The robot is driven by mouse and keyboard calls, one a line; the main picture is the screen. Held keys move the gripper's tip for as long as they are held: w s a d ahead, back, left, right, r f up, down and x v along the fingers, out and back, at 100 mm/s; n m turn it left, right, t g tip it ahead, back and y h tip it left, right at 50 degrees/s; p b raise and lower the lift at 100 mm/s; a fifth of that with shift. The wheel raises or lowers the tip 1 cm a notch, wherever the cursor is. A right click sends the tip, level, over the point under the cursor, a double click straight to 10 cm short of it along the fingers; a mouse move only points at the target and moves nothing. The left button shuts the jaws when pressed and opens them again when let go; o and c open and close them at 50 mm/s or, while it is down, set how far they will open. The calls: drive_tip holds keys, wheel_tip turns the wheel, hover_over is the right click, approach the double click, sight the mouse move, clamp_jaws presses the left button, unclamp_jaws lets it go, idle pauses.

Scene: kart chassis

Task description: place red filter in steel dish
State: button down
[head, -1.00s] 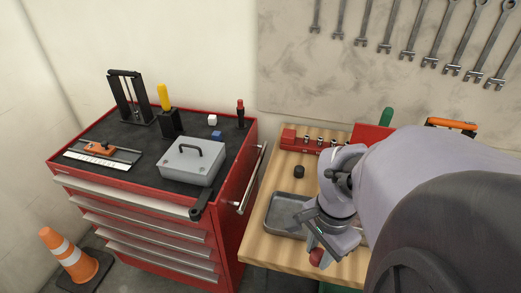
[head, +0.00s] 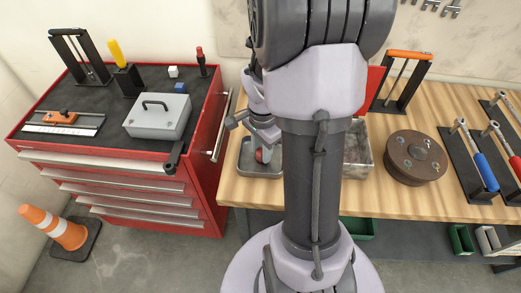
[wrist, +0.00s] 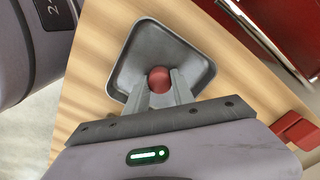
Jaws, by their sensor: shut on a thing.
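The red filter (wrist: 158,80) is a small round red piece between my fingertips. My gripper (wrist: 160,92) is shut on it, over the inside of the steel dish (wrist: 135,60). In the head view the filter (head: 260,155) shows as a small red spot at the dish (head: 262,173), below my gripper (head: 262,146). The dish is a grey, shallow, square tray with rounded corners on the wooden bench. I cannot tell whether the filter touches the dish floor. My arm hides part of the bench.
The red tool cart (head: 190,210) with a grey lidded box (head: 157,117) stands left of the bench (head: 440,200). An orange cone (head: 52,228) stands on the floor.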

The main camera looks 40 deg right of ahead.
drive_tip(key=shift+f, duration=0.15)
drive_tip(key=c, duration=1.1)
unclamp_jaws()
wheel_tip(320, 180, up, 12)
drive_tip(key=r+p, duration=0.1)
drive_tip(key=p, duration=0.4)
drive_tip(key=a+r+n+t, duration=0.3)
drive_tip(key=a+r+n, duration=0.4)
drive_tip(key=a, duration=0.5)
drive_tip(key=s+a+r+n+t+y, duration=0.1)
drive_tip(key=s+a+r+n, duration=0.1)
drive_tip(key=s+a+n, duration=0.3)
drive_tip(key=s+a+r+n+t+y, duration=0.1)
drive_tip(key=s+a+r+n+t, duration=0.15)
drive_tip(key=a, duration=0.45)
drive_tip(key=shift+g, duration=0.35)
wheel_tip(320, 180, down, 4)
drive_tip(key=b, duration=0.4)
drive_tip(key=shift+w+a+f+b, duration=0.1)
drive_tip(key=shift+w+b, duration=0.05)
drive_tip(key=shift+b, duration=0.25)
